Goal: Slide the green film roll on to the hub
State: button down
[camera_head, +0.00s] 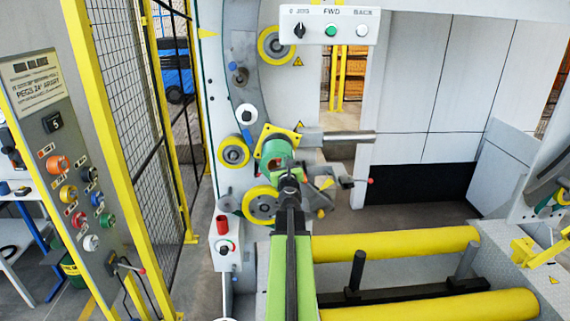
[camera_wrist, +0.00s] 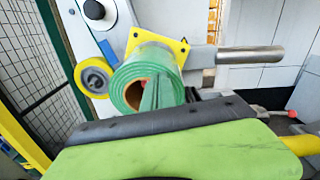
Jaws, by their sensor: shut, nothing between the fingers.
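The green film roll (camera_head: 279,150) is up against a yellow square plate (camera_head: 265,131) on the machine's grey ring. In the wrist view the roll (camera_wrist: 155,70) shows its end face and brown core, partly hidden by my fingers. No hub shows apart from the roll and plate, and I cannot tell how far the roll sits on it. My gripper (camera_head: 289,181) is shut and empty, just in front of the roll's near end. The gripper also shows in the wrist view (camera_wrist: 161,95); whether it touches the roll is unclear.
A bare metal bar (camera_head: 350,137) sticks out to the right of the plate. A lever with a red knob (camera_head: 370,181) is right of my gripper. Yellow-rimmed rollers (camera_head: 233,152) lie left of the roll. Yellow horizontal rollers (camera_head: 400,243) lie lower right. A mesh fence stands left.

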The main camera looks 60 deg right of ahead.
jog(key=shift+x, duration=2.55)
jog(key=shift+s+a, duration=0.1)
